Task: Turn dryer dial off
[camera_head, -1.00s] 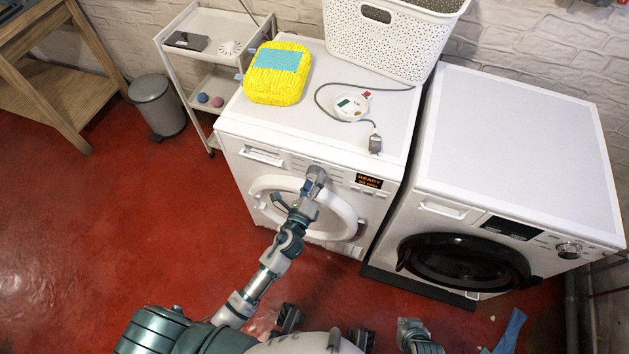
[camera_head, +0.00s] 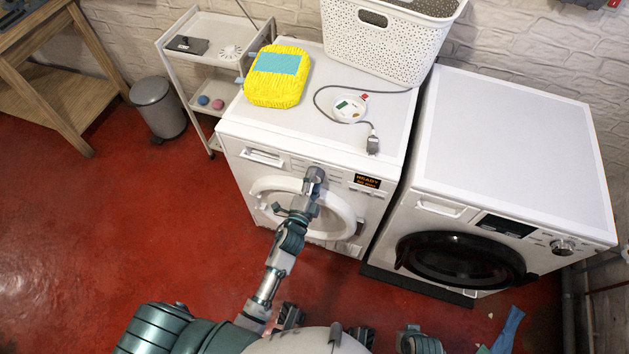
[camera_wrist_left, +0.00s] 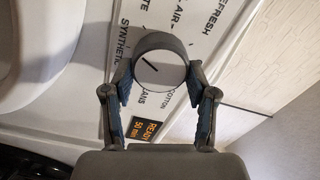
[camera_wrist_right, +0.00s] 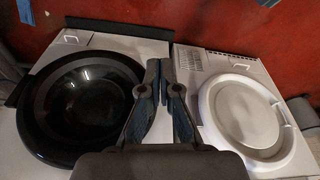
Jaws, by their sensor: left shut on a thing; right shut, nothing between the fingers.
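The white dryer (camera_head: 270,165) stands left of the other machine, with a round white door and a small display (camera_head: 367,181) reading READY. In the left wrist view its grey round dial (camera_wrist_left: 160,66) has a dark pointer line on its pale face, slanting to the upper left. Labels such as SYNTHETIC, AIR, REFRESH and COTTON surround it. My left gripper (camera_head: 314,175) is shut on the dial, one finger on each side. It hides the dial in the head view. My right gripper (camera_wrist_right: 166,72) is shut and empty, with both machines behind it in the right wrist view.
A second machine with a black door (camera_head: 462,260) stands to the right. On the dryer are a yellow bundle (camera_head: 276,78), a white basket (camera_head: 385,40) and a small corded device (camera_head: 350,108). A cart (camera_head: 205,60) and bin (camera_head: 158,105) stand left. Red floor is open at left.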

